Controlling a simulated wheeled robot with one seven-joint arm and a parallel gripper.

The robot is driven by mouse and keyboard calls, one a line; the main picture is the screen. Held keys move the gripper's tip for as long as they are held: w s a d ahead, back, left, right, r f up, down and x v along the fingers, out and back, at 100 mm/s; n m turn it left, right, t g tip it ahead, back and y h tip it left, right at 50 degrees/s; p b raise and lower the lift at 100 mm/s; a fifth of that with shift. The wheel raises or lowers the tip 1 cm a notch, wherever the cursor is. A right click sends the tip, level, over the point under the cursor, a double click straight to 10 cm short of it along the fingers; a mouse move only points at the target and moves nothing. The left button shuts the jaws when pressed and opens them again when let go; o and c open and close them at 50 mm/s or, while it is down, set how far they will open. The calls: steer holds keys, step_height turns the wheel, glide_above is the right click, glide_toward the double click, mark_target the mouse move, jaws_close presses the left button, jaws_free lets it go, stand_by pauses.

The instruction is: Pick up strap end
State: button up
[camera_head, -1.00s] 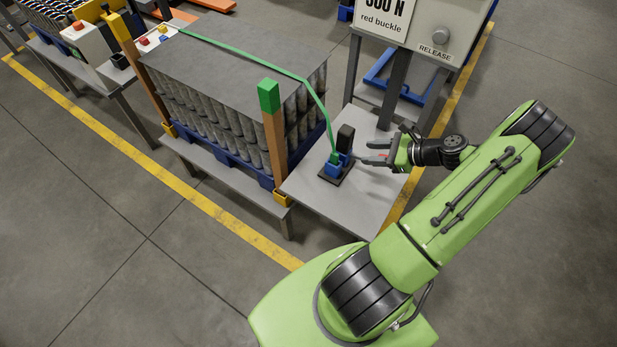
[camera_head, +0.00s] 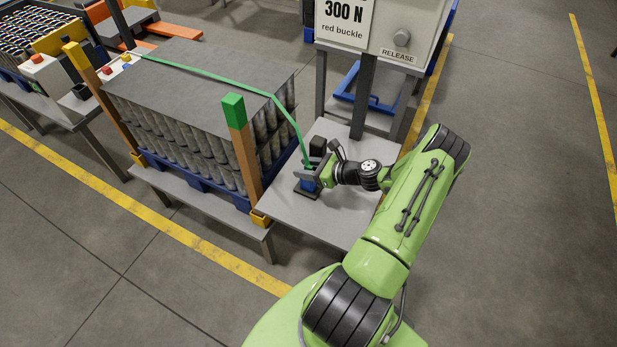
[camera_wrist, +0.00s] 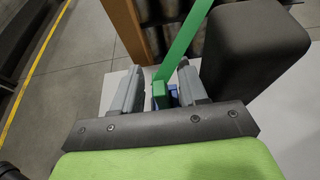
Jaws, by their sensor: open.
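The green strap (camera_head: 212,77) runs over the top of the can pallet and down to a small blue holder (camera_head: 307,184) on the grey side table. Its green end (camera_wrist: 160,95) shows in the wrist view between my two fingers, above blue parts of the holder. My gripper (camera_head: 308,170) is open, with its fingers on either side of the strap end. A black upright block (camera_head: 318,146) stands close beside the gripper; it looms at the right in the wrist view (camera_wrist: 258,45). The exact contact between fingers and strap end is hidden.
The pallet of stacked cans (camera_head: 185,120) stands left of the side table (camera_head: 320,222), with a green-topped wooden post (camera_head: 243,150) at its near corner. A panel marked 300 N with a RELEASE knob (camera_head: 402,38) stands behind. The table's front part is clear.

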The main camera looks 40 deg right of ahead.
steer(key=shift+w+a+f, duration=0.15)
steer(key=shift+w+f, duration=0.1)
steer(key=shift+w, duration=0.2)
jaws_close()
steer(key=shift+r, duration=0.1)
